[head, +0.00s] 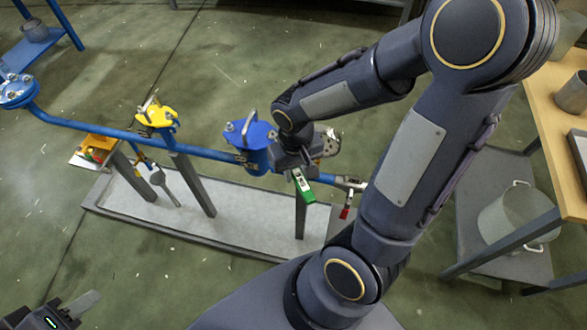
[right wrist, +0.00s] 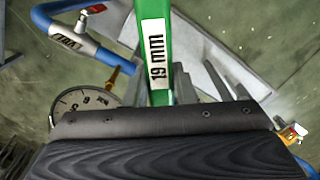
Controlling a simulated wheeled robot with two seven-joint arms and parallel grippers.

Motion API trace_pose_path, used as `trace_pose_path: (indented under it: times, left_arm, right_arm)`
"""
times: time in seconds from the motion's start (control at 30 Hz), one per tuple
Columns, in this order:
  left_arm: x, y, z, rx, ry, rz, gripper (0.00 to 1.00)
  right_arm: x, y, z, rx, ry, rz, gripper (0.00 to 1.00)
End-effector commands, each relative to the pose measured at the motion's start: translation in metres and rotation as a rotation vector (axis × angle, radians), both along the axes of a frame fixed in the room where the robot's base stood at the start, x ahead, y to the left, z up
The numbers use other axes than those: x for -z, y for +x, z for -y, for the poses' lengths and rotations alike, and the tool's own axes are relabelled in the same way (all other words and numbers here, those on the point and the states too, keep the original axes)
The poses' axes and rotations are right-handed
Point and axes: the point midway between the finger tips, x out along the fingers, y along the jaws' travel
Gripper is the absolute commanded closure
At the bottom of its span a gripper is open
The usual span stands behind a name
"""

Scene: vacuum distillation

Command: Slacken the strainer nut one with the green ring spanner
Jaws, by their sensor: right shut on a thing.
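The green ring spanner (head: 304,187) is gripped in my right gripper (head: 292,162), beside the blue strainer (head: 249,135) on the pipe. In the right wrist view the spanner (right wrist: 155,60) runs up out of the frame and carries a "19 mm" label; its ring end is not seen there. The strainer has a blue lid with a metal handle. Its nuts are too small to single out, and my right gripper and arm hide part of that area. My left gripper (head: 62,314) is at the bottom left corner, far from the strainer; its jaw opening is unclear.
The blue pipe (head: 90,124) runs over a grey-topped plinth (head: 240,222) on posts. A yellow-topped fitting (head: 156,115) stands left of the strainer. A pressure gauge (right wrist: 85,112) shows near the right gripper. A wooden bench (head: 555,110) and pot (head: 519,215) are at the right.

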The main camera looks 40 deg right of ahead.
Motion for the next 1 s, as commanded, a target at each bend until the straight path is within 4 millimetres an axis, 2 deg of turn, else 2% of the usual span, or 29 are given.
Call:
trace_pose_path:
  times: [0.37,1.0]
  left_arm:
    - [-0.007,0.0,0.0,0.0,0.0,0.0,0.64]
    - [-0.005,0.0,0.0,0.0,0.0,0.0,0.64]
  right_arm:
    - [-0.001,-0.003,0.028,-0.186,-0.001,0.002,1.0]
    - [0.0,-0.003,0.023,-0.157,-0.001,0.001,1.0]
